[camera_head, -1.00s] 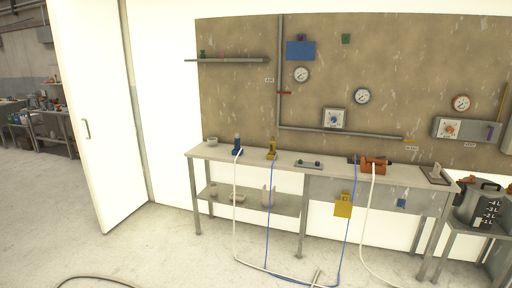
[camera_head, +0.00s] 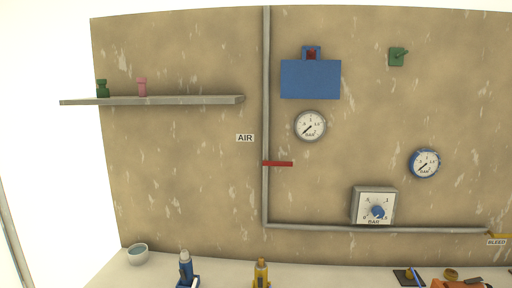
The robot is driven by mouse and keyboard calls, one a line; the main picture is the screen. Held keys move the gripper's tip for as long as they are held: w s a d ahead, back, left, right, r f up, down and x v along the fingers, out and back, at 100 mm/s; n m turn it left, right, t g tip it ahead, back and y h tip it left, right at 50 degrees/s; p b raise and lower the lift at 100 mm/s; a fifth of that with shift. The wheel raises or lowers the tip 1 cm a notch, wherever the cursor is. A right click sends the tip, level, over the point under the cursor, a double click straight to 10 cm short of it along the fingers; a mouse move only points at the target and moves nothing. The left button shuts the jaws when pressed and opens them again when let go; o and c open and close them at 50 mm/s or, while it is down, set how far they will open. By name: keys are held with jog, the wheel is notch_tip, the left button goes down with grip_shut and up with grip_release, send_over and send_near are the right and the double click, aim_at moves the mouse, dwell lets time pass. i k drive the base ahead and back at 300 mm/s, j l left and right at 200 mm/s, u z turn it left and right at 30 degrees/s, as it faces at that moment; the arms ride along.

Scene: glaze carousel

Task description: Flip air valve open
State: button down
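The air valve's red lever (camera_head: 278,164) is on the vertical grey pipe (camera_head: 267,120) on the wall panel. The lever lies horizontal, pointing right, across the pipe's direction. A white label (camera_head: 245,138) reading AIR is to the left of the pipe, slightly above the lever. A white-faced gauge (camera_head: 310,126) marked BAR is above and right of the lever, its needle pointing to the lower left. My gripper is not in view.
A grey shelf (camera_head: 160,101) juts out at the left. A blue box (camera_head: 310,79) hangs above the gauge. A regulator box (camera_head: 374,206) and a blue-rimmed gauge (camera_head: 424,163) are to the right. The bench holds a bowl (camera_head: 138,254) and blue and yellow tools. The wall around the lever is clear.

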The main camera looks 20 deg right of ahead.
aim_at(265, 162)
jog(key=i+j+z, duration=0.15)
jog(key=i, duration=1.05)
